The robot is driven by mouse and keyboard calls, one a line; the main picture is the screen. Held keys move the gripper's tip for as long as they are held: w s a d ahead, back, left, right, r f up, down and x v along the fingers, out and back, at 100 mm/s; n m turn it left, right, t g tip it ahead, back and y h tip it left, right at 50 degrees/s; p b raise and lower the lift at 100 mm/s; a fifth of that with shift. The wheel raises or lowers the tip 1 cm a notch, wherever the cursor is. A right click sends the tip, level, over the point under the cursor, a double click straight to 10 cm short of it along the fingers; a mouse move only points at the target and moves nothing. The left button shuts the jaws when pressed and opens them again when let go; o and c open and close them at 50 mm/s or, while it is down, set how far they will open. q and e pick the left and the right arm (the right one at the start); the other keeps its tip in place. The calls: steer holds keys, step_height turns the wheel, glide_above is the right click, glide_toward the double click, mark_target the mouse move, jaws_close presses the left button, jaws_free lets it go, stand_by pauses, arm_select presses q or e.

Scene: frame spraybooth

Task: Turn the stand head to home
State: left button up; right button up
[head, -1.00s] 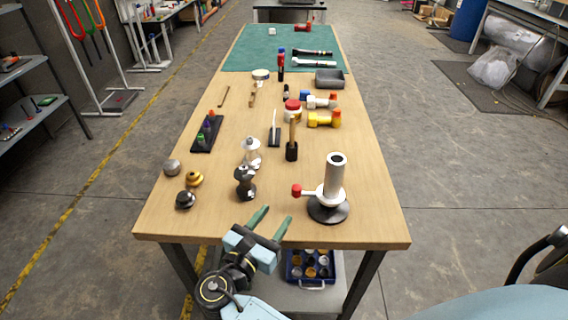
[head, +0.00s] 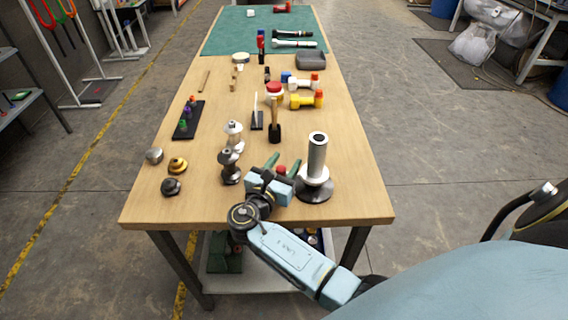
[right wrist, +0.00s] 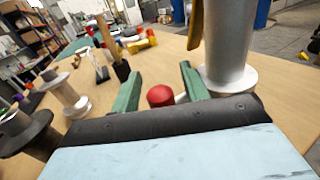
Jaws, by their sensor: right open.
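The stand (head: 316,170) is at the near right of the table, with a round dark base, a white collar and an upright grey tube. Its red knob (head: 281,169) points left from the collar. My right gripper (head: 282,164) is open, with its green fingers to either side of the red knob. In the right wrist view the red knob (right wrist: 160,96) sits between the two fingertips (right wrist: 160,85), with gaps on both sides. The grey tube (right wrist: 229,40) rises just right of the right finger. My left gripper is not in view.
A dark spool-shaped piece (head: 230,166) and a white-and-metal one (head: 233,135) stand left of my right gripper. Several small knobs (head: 175,165) lie at the left edge. The table's front right corner (head: 368,205) is bare.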

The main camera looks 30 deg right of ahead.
jaws_close()
steer(key=shift+w+d+g, duration=0.1)
steer(key=shift+g, duration=0.2)
